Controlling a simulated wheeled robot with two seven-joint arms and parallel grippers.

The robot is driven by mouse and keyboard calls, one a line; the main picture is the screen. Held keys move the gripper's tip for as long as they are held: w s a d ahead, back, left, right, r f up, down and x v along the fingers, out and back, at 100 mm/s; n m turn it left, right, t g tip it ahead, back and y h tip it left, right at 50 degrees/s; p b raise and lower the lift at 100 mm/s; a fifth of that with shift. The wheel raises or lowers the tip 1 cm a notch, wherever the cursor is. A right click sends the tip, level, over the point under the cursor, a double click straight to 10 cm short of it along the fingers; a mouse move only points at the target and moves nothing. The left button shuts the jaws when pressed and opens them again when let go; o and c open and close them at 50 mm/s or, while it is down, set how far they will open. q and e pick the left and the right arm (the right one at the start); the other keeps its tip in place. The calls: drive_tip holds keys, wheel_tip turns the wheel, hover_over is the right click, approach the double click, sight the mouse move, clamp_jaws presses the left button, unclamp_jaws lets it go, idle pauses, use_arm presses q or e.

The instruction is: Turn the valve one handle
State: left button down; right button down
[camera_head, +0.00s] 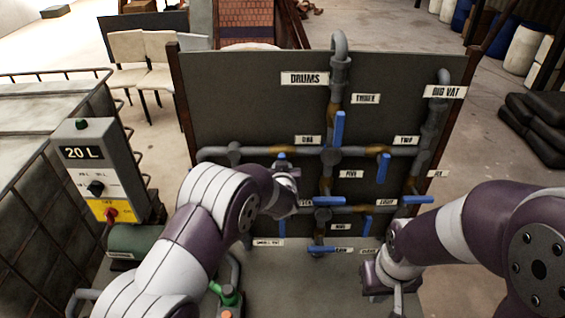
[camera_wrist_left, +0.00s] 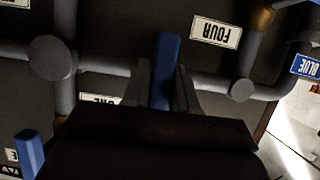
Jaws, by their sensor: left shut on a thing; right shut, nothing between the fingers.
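The valve one handle (camera_head: 282,156) is a small blue bar on the grey pipework of the dark panel, below and left of its label ONE (camera_head: 308,139). My left gripper (camera_head: 286,172) is at this handle and hides most of it in the head view. In the left wrist view, which is upside down, the blue handle (camera_wrist_left: 164,65) stands between the two fingers of my left gripper (camera_wrist_left: 162,88), which is shut on it. The ONE label (camera_wrist_left: 102,100) is partly covered there. My right gripper (camera_head: 397,292) is shut and empty, low in front of the panel.
Other blue handles surround it, such as valve three (camera_head: 338,128), valve two (camera_head: 383,168) and valve five (camera_head: 326,187). A FOUR label (camera_wrist_left: 215,30) shows close by. A control box marked 20 L (camera_head: 92,170) and a caged tank (camera_head: 40,190) stand at the left.

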use_arm(q)
drive_tip(key=shift+w+r, duration=0.15)
drive_tip(key=shift+r, duration=0.2)
drive_tip(key=c, duration=1)
unclamp_jaws()
drive_tip(key=shift+f, duration=0.1)
drive_tip(key=shift+s+b, duration=0.3)
drive_tip(key=shift+s, duration=0.3)
drive_tip(key=b+v, duration=0.4)
drive_tip(key=v, duration=0.7)
drive_tip(key=shift+s+r, duration=0.25)
drive_tip(key=shift+s, duration=0.1)
